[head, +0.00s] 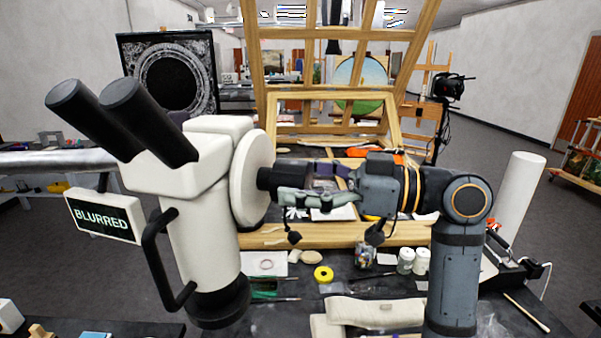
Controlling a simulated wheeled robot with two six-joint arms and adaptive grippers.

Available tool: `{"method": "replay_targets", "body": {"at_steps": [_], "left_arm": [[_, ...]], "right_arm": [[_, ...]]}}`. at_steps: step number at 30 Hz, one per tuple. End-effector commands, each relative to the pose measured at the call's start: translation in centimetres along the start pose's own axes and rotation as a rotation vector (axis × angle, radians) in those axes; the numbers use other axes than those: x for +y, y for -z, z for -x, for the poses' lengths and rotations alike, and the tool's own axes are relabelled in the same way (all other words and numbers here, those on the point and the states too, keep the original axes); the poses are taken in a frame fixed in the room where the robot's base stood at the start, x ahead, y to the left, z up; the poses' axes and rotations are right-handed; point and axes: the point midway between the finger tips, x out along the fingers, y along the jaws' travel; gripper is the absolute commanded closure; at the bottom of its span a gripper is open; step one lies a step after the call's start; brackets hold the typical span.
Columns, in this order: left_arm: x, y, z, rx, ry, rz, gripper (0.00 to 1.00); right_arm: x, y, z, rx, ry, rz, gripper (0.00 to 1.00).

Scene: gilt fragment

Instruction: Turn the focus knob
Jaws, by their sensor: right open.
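A white microscope (205,220) with two black eyepieces stands at the left. On its right side is a large cream disc (250,178), with a dark knob (265,179) sticking out from its middle. A small sign (105,214) on the microscope reads "BLURRED" in light letters. My right gripper (282,183) comes in from the right, pointing left, with its jaws open and its fingertips at the knob's outer end. The fingers partly hide the knob, and I cannot tell whether they touch it. My left gripper is not in view.
A black handle (160,262) curves off the microscope's left side. A wooden frame (335,235) stands behind my right arm. The dark bench holds a yellow tape roll (323,273), white jars (412,260) and cream padded rests (375,311). A white cylinder (521,195) stands at right.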

Motion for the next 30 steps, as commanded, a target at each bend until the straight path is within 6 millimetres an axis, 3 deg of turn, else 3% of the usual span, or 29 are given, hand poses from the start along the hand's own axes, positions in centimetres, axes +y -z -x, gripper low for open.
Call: {"method": "replay_targets", "body": {"at_steps": [7,19,30], "left_arm": [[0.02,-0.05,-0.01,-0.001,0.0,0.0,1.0],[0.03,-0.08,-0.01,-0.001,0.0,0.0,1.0],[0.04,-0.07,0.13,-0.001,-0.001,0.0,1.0]], "right_arm": [[0.0,-0.05,-0.05,0.0,0.0,0.0,0.14],[-0.01,-0.02,-0.04,0.0,0.001,0.0,0.69],[0.03,0.01,-0.03,0.002,0.001,-0.084,0.69]]}}
